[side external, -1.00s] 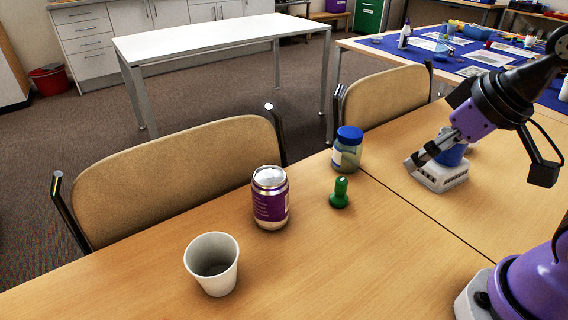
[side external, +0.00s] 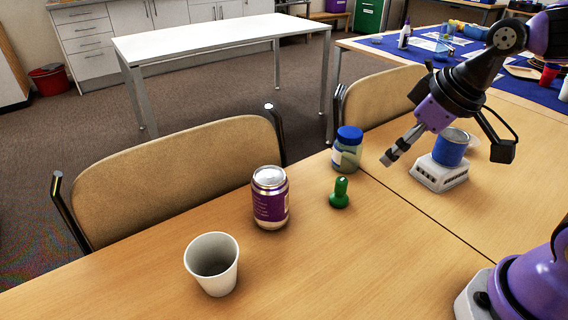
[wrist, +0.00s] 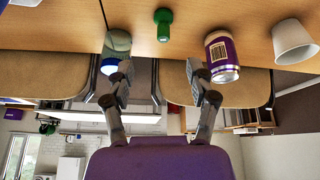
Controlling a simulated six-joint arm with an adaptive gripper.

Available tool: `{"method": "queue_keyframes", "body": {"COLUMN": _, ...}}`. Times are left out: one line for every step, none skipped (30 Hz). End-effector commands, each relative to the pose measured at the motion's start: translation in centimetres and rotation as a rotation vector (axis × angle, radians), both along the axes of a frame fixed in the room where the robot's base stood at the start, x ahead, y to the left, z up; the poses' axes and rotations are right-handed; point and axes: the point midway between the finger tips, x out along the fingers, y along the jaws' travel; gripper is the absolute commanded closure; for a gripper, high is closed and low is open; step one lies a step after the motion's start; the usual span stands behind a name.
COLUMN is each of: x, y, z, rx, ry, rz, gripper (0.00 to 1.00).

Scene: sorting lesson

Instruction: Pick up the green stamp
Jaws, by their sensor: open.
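The green stamp (side external: 340,193) stands upright on the wooden table, in front of the blue-lidded jar and right of the purple can. It also shows at the top middle of the wrist view (wrist: 163,24), between the jar and the can. My gripper (side external: 388,160) is above the table, to the right of the stamp and apart from it. In the wrist view its two fingers (wrist: 159,80) are spread wide with nothing between them.
A jar with a blue lid (side external: 347,149), a purple can (side external: 270,198) and a white cup (side external: 212,264) stand near the stamp. A blue cylinder (side external: 451,147) sits on a white device (side external: 440,173) to the right. The table front is clear.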

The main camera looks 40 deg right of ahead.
Motion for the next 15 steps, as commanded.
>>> {"method": "queue_keyframes", "body": {"x": 1.2, "y": -0.1, "z": -0.9, "rx": -0.001, "ry": 0.022, "rz": 0.037, "gripper": 0.36}}
{"method": "queue_keyframes", "body": {"x": 1.9, "y": -0.1, "z": -1.3, "rx": -0.001, "ry": 0.029, "rz": 0.064, "gripper": 0.36}}
{"method": "queue_keyframes", "body": {"x": 2.8, "y": -0.1, "z": -1.9, "rx": 0.0, "ry": 0.037, "rz": 0.098, "gripper": 0.36}}
{"method": "queue_keyframes", "body": {"x": 3.4, "y": -0.1, "z": -2.3, "rx": 0.001, "ry": 0.04, "rz": 0.122, "gripper": 0.36}}
{"method": "queue_keyframes", "body": {"x": 3.9, "y": -0.1, "z": -2.7, "rx": 0.003, "ry": 0.044, "rz": 0.143, "gripper": 0.36}}
{"method": "queue_keyframes", "body": {"x": 4.6, "y": -0.1, "z": -3.2, "rx": 0.005, "ry": 0.046, "rz": 0.166, "gripper": 0.36}}
{"method": "queue_keyframes", "body": {"x": 4.9, "y": -0.1, "z": -3.6, "rx": 0.007, "ry": 0.049, "rz": 0.183, "gripper": 0.36}}
{"method": "queue_keyframes", "body": {"x": 5.2, "y": -0.1, "z": -3.8, "rx": 0.009, "ry": 0.049, "rz": 0.193, "gripper": 0.36}}
{"method": "queue_keyframes", "body": {"x": 5.6, "y": -0.1, "z": -4.2, "rx": 0.011, "ry": 0.05, "rz": 0.206, "gripper": 0.36}}
{"method": "queue_keyframes", "body": {"x": 5.7, "y": -0.1, "z": -4.4, "rx": 0.013, "ry": 0.051, "rz": 0.214, "gripper": 0.36}}
{"method": "queue_keyframes", "body": {"x": 5.9, "y": -0.1, "z": -4.8, "rx": 0.013, "ry": 0.052, "rz": 0.219, "gripper": 0.36}}
{"method": "queue_keyframes", "body": {"x": 6.2, "y": 0.0, "z": -5.3, "rx": 0.015, "ry": 0.052, "rz": 0.223, "gripper": 0.36}}
{"method": "queue_keyframes", "body": {"x": 6.3, "y": 0.1, "z": -5.7, "rx": 0.015, "ry": 0.053, "rz": 0.225, "gripper": 0.36}}
{"method": "queue_keyframes", "body": {"x": 6.5, "y": 0.2, "z": -6.2, "rx": 0.015, "ry": 0.054, "rz": 0.226, "gripper": 0.36}}
{"method": "queue_keyframes", "body": {"x": 6.7, "y": 0.3, "z": -6.9, "rx": 0.014, "ry": 0.054, "rz": 0.226, "gripper": 0.36}}
